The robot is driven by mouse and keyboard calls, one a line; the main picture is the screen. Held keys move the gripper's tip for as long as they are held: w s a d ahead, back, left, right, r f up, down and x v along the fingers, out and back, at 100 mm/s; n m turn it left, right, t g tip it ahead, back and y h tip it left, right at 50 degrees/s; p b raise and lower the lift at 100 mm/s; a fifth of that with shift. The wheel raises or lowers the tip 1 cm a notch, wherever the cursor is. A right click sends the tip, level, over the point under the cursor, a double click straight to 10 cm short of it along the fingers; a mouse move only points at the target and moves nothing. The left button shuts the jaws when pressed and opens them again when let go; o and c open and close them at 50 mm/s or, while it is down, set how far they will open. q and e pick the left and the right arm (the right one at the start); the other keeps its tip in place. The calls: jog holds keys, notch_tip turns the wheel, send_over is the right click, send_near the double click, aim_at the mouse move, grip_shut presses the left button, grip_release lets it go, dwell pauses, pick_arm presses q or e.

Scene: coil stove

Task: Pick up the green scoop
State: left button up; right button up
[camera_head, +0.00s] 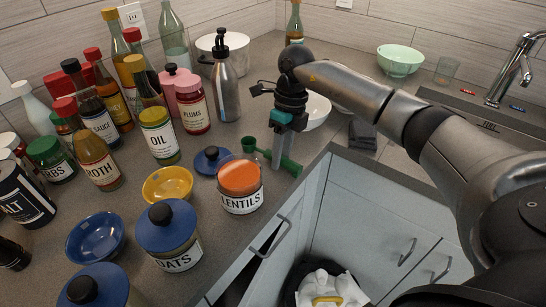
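The green scoop (290,166) lies on the grey counter near its front edge, just behind and right of the lentils jar (241,190). Its small cup end (249,145) points left and its handle runs right toward the edge. My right gripper (279,154) points down over the handle, with its fingers at the scoop and hiding part of it. I see the fingers nearly edge-on, so the gap between them and any grip on the handle cannot be made out. My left gripper is not in view.
A blue lid (211,160), a yellow bowl (167,184) and an oats jar (168,238) stand left of the scoop. Several bottles crowd the back left. A white bowl (317,112) is behind my gripper. The counter drops to cabinets (362,215) in front; a drawer is partly open.

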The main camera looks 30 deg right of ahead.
jog(key=shift+c, duration=0.2)
grip_shut()
dwell(1.1)
